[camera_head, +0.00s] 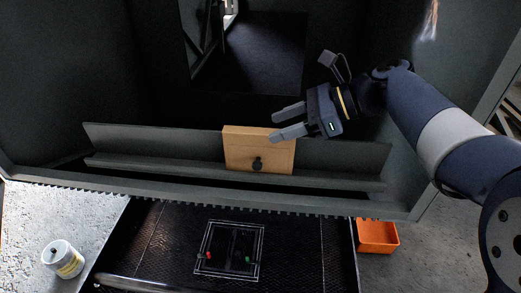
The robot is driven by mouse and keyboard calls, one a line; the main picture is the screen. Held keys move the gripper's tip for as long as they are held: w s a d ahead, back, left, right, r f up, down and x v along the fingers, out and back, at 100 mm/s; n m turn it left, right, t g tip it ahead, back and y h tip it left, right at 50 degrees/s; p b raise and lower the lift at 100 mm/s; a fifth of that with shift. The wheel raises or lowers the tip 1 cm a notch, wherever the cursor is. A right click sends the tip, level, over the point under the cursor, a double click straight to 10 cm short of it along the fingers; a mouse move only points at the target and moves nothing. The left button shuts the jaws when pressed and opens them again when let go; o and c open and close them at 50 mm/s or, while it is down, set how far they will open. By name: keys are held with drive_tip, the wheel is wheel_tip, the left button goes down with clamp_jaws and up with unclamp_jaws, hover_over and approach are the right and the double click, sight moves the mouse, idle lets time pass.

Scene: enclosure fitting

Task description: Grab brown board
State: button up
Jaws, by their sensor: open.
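The brown board (259,150) stands upright in a dark rail (330,157) inside the enclosure, near the middle of the view. A dark knob shows on the lower part of its front face. My gripper (274,122) is open, its two fingers pointing left, at the upper right of the board. The lower finger overlaps the board's top right edge in the view. I cannot tell whether it touches the board. Nothing is seen between the fingers.
The enclosure's front edge (220,199) runs across below the rail. A black cart tray (180,240) with a white outlined square lies in front. An orange bin (377,236) is at right, and a white can (62,258) stands on the floor at left.

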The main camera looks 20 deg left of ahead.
sight(263, 131)
drive_tip(key=x, duration=0.3)
drive_tip(key=shift+a, duration=0.2)
drive_tip(key=shift+w, duration=0.1)
drive_tip(key=shift+c, duration=0.2)
clamp_jaws()
